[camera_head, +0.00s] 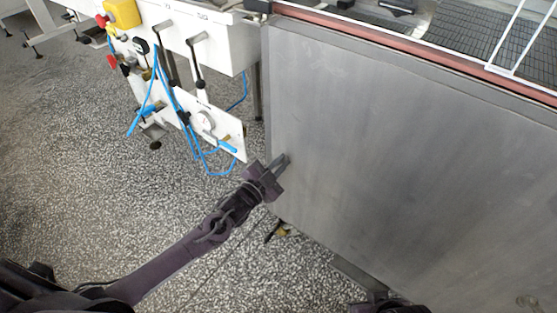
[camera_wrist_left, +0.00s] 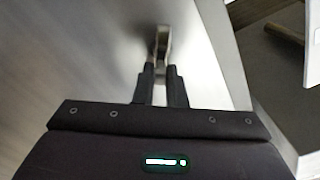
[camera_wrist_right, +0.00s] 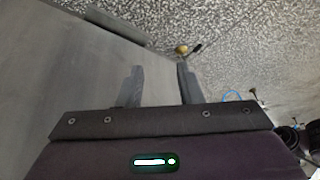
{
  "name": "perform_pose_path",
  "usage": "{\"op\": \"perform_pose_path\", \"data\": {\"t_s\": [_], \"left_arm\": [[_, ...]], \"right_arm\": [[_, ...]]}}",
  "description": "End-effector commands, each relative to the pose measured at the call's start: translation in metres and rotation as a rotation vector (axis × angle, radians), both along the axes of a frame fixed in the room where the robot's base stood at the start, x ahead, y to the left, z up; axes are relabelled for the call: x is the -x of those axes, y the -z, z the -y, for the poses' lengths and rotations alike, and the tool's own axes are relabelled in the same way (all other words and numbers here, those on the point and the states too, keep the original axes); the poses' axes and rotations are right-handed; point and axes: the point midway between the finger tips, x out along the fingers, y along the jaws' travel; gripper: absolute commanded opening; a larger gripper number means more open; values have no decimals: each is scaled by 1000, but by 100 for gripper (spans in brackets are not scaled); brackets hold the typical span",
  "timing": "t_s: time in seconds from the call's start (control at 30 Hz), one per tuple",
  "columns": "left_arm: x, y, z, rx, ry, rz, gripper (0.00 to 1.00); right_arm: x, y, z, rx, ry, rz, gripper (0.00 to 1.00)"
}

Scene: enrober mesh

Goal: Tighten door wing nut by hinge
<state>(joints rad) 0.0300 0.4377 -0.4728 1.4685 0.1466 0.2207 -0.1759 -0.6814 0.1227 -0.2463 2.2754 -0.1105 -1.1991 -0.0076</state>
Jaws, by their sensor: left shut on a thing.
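The large flat grey metal door (camera_head: 400,150) fills the right of the head view. My left gripper (camera_head: 281,162) is at the door's left edge. In the left wrist view its two fingers (camera_wrist_left: 160,72) are close together on a small, blurred metal piece, seemingly the wing nut (camera_wrist_left: 162,40), which stands out from the door. In the head view the fingers hide the nut. My right gripper (camera_wrist_right: 162,72) is open and empty beside the grey metal surface in the right wrist view. Only part of that arm shows at the bottom of the head view.
A white machine frame (camera_head: 215,40) with levers, a gauge, blue hoses (camera_head: 205,160) and a yellow box (camera_head: 122,13) stands left of the door. A brass-coloured fitting (camera_wrist_right: 182,49) lies low near the speckled floor (camera_head: 70,170). The floor at left is mostly clear.

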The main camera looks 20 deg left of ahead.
Motion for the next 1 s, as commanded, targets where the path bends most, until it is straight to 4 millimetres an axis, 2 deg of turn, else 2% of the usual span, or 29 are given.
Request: {"op": "perform_pose_path", "data": {"t_s": [0.6,1.0], "left_arm": [[3,9,7,-551,2,198,0],[3,15,8,-817,3,295,0]], "right_arm": [[7,-4,14,38,29,-80,33],[6,-5,18,53,34,-96,33]]}}
